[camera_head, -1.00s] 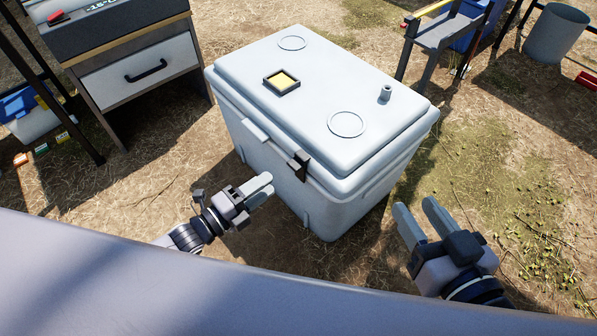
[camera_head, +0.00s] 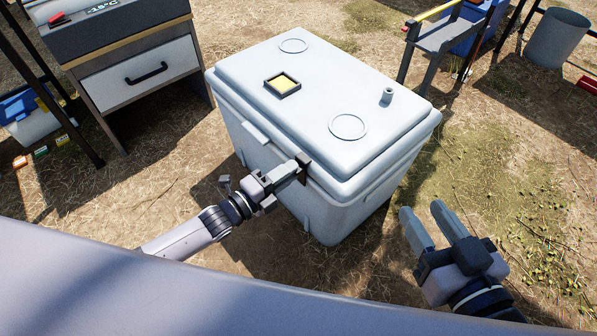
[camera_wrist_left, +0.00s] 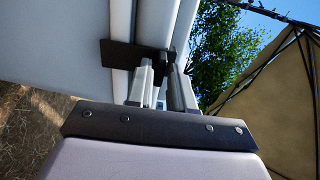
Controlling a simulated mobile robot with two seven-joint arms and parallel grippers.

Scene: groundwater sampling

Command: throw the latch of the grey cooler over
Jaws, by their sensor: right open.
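The grey cooler (camera_head: 300,85) stands on the ground in the middle of the head view, its lid down. Its dark latch (camera_head: 304,163) is on the front side at the lid seam, partly hidden by my left gripper. My left gripper (camera_head: 297,168) is at the latch. In the left wrist view its fingers (camera_wrist_left: 162,88) are on either side of a dark part of the latch (camera_wrist_left: 122,54); whether they grip it is unclear. My right gripper (camera_head: 426,222) is open and empty, to the right of the cooler and apart from it.
A cabinet with a white drawer (camera_head: 132,80) and a temperature display stands left of the cooler. A blue-lidded box (camera_head: 22,112) is at the far left. A dark frame stand (camera_head: 436,35) and a grey bin (camera_head: 556,38) are at the back right. Dry grass at right is clear.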

